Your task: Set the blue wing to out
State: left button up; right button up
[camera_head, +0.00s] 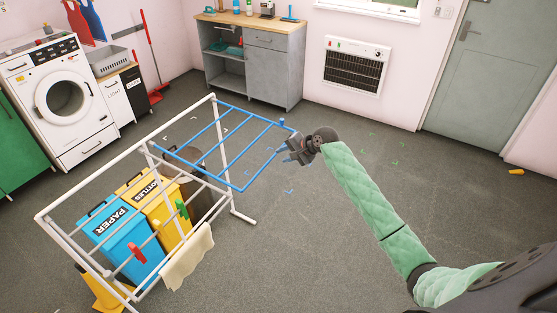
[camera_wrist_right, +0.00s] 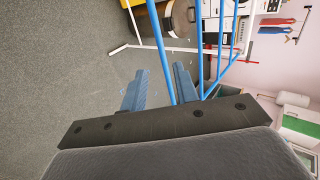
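The blue wing (camera_head: 237,152) is a frame of blue bars on the white drying rack (camera_head: 185,115). It stands out roughly level from the rack's right side, over open floor. My right gripper (camera_head: 284,153) is at the wing's outer end bar, near its far corner. In the right wrist view the two fingers (camera_wrist_right: 160,92) are apart. A blue bar (camera_wrist_right: 163,50) runs down between them in the picture; whether they touch it I cannot tell. My left gripper is not in view.
A blue paper bin (camera_head: 118,238) and a yellow bottles bin (camera_head: 165,208) stand under the rack. A grey workbench (camera_head: 255,60) stands behind. The floor (camera_head: 330,240) right of the rack is mostly clear.

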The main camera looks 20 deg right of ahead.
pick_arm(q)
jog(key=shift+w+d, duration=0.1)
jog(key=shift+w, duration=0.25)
pick_arm(e)
jog(key=shift+s+d+r, duration=0.2)
jog(key=shift+s+r, duration=0.05)
jog(key=shift+s, duration=0.1)
jog(key=shift+c, duration=0.4)
